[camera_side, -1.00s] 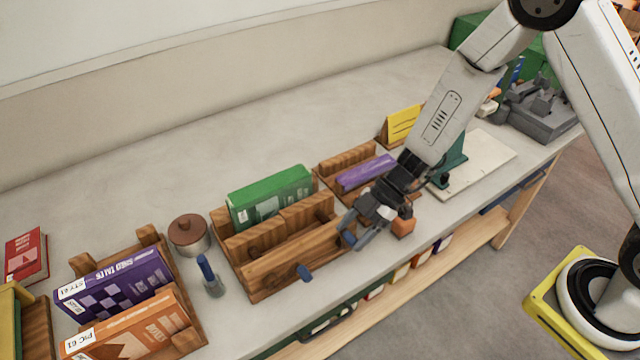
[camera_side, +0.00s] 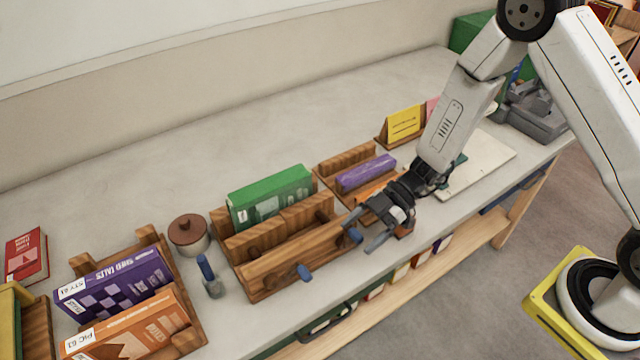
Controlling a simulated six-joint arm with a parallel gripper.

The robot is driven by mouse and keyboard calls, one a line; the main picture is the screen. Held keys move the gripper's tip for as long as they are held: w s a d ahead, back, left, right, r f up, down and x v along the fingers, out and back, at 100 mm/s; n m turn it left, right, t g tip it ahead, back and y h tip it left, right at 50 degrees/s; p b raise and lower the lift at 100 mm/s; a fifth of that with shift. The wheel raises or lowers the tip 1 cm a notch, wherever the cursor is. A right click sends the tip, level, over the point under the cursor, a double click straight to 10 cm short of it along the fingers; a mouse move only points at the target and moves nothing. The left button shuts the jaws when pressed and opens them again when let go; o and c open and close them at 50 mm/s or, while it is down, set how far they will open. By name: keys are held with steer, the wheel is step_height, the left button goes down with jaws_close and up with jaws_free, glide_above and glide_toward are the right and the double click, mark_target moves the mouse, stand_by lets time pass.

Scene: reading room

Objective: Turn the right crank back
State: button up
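A wooden book press (camera_side: 283,245) stands in the middle of the bench with a green book (camera_side: 270,197) upright in its back part. Two cranks with blue knobs stick out of its front: the left crank (camera_side: 304,272) and the right crank (camera_side: 355,236). My gripper (camera_side: 360,238) is at the press's right front corner, fingers apart and pointing down to the left. The right crank's blue knob shows between or just beyond the fingertips; I cannot tell whether a finger touches it. The right crank's arm is mostly hidden.
A wooden rack with a purple book (camera_side: 366,173) lies right behind my gripper. A blue-handled tool (camera_side: 208,275) and a lidded pot (camera_side: 188,233) stand left of the press. The bench's front edge runs close below the cranks. The back of the bench is clear.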

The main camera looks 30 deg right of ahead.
steer(key=shift+w, duration=0.1)
stand_by(0.4)
steer(key=shift+d, duration=0.1)
steer(key=shift+w+d+r, duration=0.1)
steer(key=shift+d+r, duration=0.2)
steer(key=shift+d, duration=0.05)
steer(key=v, duration=0.6)
steer(key=shift+d+r, duration=0.2)
steer(key=shift+d, duration=0.15)
